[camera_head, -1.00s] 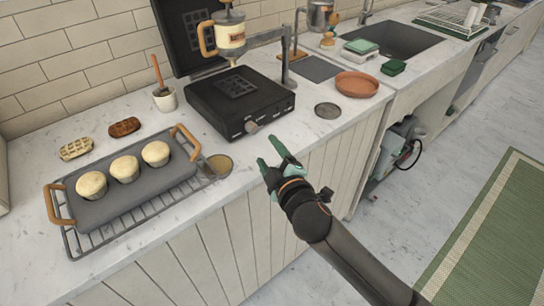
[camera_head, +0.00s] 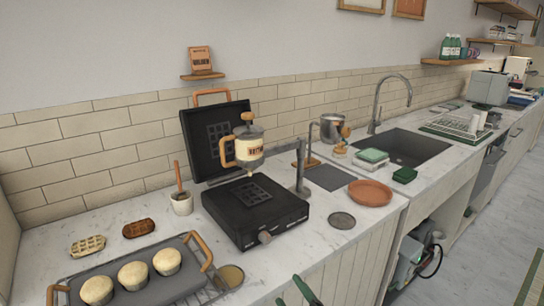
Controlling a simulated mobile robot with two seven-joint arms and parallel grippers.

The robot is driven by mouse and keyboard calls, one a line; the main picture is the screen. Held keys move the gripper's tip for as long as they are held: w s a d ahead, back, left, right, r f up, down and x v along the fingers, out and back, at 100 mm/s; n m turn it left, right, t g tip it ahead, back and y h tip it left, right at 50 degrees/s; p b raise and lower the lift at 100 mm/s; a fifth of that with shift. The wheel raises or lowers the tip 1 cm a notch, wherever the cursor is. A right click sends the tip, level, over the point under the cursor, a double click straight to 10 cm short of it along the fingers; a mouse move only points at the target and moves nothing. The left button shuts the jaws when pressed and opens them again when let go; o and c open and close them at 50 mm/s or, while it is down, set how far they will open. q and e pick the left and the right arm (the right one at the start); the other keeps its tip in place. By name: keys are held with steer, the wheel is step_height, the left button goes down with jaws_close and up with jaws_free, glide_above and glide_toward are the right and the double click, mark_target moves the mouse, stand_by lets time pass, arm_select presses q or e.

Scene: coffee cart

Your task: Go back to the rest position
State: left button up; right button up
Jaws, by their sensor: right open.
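My right gripper (camera_head: 300,292) shows only as green fingertips at the bottom edge, in front of the counter (camera_head: 335,250). Its fingers are apart and nothing shows between them. The rest of that arm is out of the frame. My left gripper is not in view. The black waffle maker (camera_head: 232,219) stands on the counter behind my right gripper with its lid (camera_head: 205,150) up. A cream dispenser (camera_head: 249,148) with a wooden handle hangs above its plate.
A grey tray (camera_head: 190,285) with three muffins sits on a rack at lower left. A terracotta dish (camera_head: 370,193), sponges and a sink (camera_head: 405,147) are to the right.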

steer(key=s+d+f+m+g+p, duration=0.1)
steer(key=s+d+f+m, duration=0.2)
steer(key=s+f, duration=0.3)
steer(key=s+d+f+m+g+h+p, duration=0.1)
steer(key=s+d+f+m, duration=0.3)
steer(key=s, duration=0.5)
steer(key=s+d+f+m+g+h, duration=0.1)
steer(key=s+d+f+m+g, duration=0.1)
steer(key=s+d+f+m, duration=0.2)
steer(key=s+d+f, duration=0.1)
steer(key=s+f, duration=0.2)
steer(key=f, duration=0.1)
steer(key=shift+s+d+f+g+p, duration=0.2)
steer(key=shift+s+f+g+p, duration=0.15)
steer(key=shift+f+g+p, duration=0.05)
